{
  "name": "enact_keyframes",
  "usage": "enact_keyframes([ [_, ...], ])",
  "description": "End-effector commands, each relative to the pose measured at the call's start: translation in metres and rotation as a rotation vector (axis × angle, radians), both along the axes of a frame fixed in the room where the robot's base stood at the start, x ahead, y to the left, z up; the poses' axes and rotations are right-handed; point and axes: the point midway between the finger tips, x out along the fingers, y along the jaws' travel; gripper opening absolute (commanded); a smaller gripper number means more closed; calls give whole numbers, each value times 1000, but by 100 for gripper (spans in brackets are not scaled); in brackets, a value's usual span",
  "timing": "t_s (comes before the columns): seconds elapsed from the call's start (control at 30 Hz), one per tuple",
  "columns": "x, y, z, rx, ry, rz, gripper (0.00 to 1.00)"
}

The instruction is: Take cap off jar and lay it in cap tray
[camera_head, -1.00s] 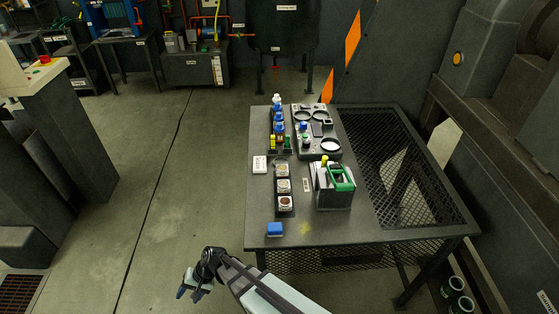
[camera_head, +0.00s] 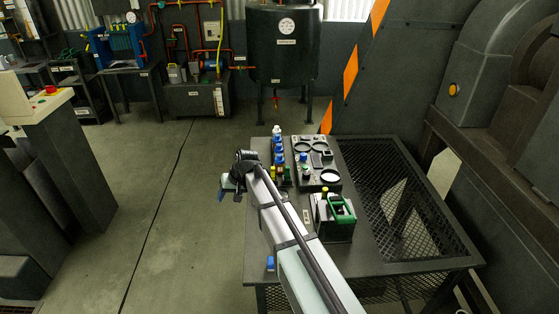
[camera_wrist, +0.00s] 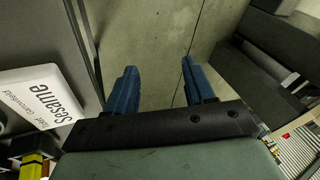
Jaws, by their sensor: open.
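My gripper (camera_head: 228,188) is at the table's left edge in the head view, with my arm stretched over the table's left side. In the wrist view its two blue fingers (camera_wrist: 158,82) are apart, with only floor between them. A row of small containers with blue and white tops (camera_head: 278,147) stands at the back left of the table, beyond my gripper. I cannot tell which one is the jar. A dark tray with round recesses (camera_head: 316,171) lies to their right; I cannot tell if it is the cap tray.
A white Sesame card (camera_wrist: 38,97) and a yellow-topped item (camera_wrist: 33,163) show in the wrist view. The mesh section (camera_head: 395,195) at right is bare.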

Motion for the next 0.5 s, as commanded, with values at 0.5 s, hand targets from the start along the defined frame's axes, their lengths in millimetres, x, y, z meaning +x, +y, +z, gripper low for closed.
enact_keyframes([
  [0.5,114,-192,175,-252,-208,-10,53],
])
